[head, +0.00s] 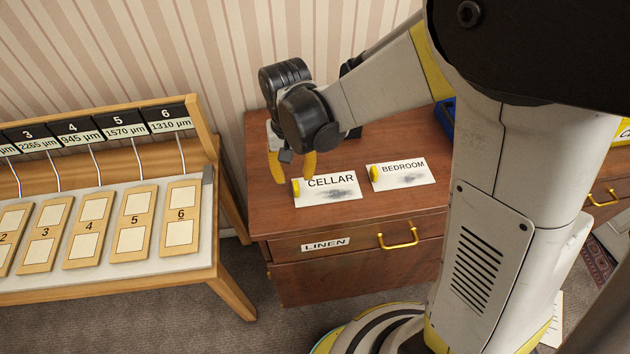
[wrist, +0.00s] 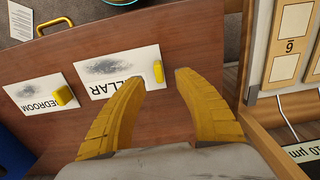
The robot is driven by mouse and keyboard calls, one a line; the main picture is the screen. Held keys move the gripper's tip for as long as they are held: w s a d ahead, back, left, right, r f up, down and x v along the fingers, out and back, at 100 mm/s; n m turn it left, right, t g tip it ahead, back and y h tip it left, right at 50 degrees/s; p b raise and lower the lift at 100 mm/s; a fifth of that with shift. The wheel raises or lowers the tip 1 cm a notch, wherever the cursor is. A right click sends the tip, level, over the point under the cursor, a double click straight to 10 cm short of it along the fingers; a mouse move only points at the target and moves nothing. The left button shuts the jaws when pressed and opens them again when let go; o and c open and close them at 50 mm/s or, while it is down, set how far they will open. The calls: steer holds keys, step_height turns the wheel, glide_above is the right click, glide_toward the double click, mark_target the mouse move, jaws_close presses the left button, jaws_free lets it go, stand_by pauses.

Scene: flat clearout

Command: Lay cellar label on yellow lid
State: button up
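The cellar label (head: 328,187) is a white card with a dark smudge and a yellow grip at its left end. It lies flat on the brown cabinet top; the wrist view also shows this card (wrist: 118,72), upside down. My gripper (head: 294,172) is open, its two yellow fingers pointing down above the card's grip end. In the wrist view, the yellow grip (wrist: 158,71) appears between the fingertips, with nothing clasped. I cannot identify a yellow lid for certain; a yellow patch with a lettered label (head: 624,131) is cut off at the right edge.
A similar bedroom label (head: 405,174) lies just right of the cellar label. The cabinet (head: 350,232) has a LINEN drawer with a yellow handle. A wooden rack of numbered plates (head: 133,222) stands close on the left. A blue object (head: 445,116) is partly hidden by my arm.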

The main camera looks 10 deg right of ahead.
mark_target(296, 185)
step_height(296, 185, down, 6)
steer(key=b, duration=0.3)
steer(key=shift+w+d+r, duration=0.15)
steer(key=shift+r, duration=0.25)
jaws_close()
